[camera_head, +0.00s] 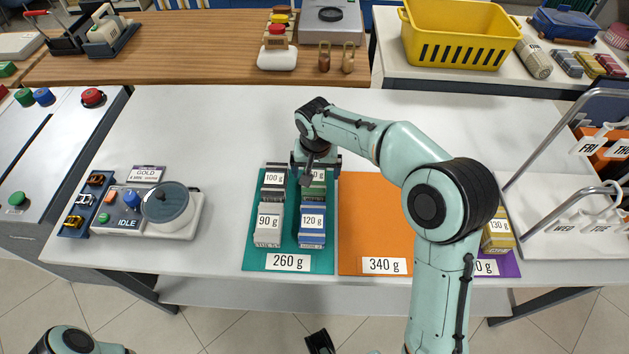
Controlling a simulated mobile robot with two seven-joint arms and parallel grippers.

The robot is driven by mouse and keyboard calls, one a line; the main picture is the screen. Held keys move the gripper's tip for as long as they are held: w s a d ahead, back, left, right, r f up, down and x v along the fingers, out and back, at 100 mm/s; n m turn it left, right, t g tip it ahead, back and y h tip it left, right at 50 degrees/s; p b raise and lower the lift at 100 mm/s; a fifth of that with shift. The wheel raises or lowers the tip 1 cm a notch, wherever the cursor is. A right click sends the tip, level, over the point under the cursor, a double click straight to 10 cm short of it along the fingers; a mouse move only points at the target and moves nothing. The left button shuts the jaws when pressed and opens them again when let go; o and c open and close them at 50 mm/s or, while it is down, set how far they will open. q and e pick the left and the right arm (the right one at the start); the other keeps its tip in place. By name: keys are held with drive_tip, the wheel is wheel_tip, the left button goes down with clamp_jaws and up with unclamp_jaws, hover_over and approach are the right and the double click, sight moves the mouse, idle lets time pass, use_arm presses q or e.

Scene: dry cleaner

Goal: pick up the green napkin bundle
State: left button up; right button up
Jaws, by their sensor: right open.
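The green napkin bundle (313,192) is in the back right part of the teal mat (287,248), behind the blue bundle (313,226) tagged 120 g. Its own tag is mostly hidden by my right gripper. My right gripper (315,178) points down right at the green bundle, open; I cannot tell whether its fingers are around it or just above it. A black bundle (273,192) tagged 100 g and a grey bundle (268,229) tagged 90 g lie to the left. A dark part at the bottom edge may be my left gripper (320,342); its fingers cannot be made out.
An orange mat (361,226) marked 340 g looks bare where it shows. My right arm covers much of the purple mat (508,264), which holds a yellow bundle (499,238) tagged 130 g. A scale (168,206) stands left; a metal rack (560,150) stands right.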

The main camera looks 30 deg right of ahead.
sight(315, 175)
drive_tip(key=f, duration=0.5)
drive_tip(key=shift+w, duration=0.35)
drive_tip(key=shift+r, duration=0.1)
drive_tip(key=c, duration=1.1)
drive_tip(key=shift+c, duration=0.2)
